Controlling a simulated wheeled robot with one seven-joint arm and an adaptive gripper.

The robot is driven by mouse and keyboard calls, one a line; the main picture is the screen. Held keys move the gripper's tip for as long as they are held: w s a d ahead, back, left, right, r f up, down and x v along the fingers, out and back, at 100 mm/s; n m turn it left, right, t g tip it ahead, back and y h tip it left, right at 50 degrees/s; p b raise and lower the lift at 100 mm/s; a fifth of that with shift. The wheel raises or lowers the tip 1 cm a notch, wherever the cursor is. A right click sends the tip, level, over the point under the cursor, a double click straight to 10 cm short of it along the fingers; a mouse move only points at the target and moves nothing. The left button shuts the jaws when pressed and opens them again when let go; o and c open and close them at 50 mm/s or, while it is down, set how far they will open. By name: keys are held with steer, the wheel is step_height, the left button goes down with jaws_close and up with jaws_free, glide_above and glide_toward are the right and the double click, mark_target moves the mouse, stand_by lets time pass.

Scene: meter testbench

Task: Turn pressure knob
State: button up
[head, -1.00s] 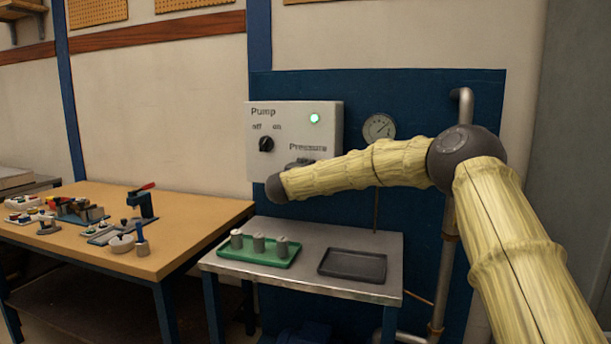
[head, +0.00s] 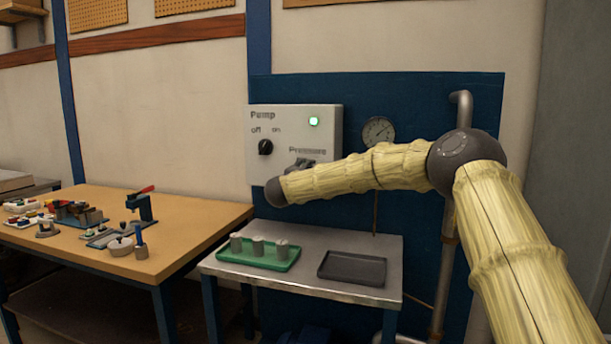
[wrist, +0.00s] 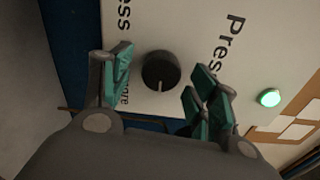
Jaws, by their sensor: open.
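The pressure knob (wrist: 161,70) is a round black knob with a pale pointer line, on the white pump panel (head: 258,165). In the wrist view it sits between the spread teal fingers of my gripper (wrist: 155,88), nearer the left finger's tip than the panel's edge. The gripper is open; I see no clear contact with the knob. In the head view the gripper (head: 301,165) shows only partly, in front of the panel under the "Pressure" label, and my arm hides the knob there.
The pump switch (head: 265,147) and a lit green lamp (head: 314,121) are on the panel. A pressure gauge (head: 378,131) hangs to the right. Below stand a metal table (head: 310,240) with a green tray (head: 270,264) and a black tray (head: 353,268).

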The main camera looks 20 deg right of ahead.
steer(key=v, duration=1.1)
steer(key=shift+s+a, duration=0.2)
steer(key=shift+s, duration=0.1)
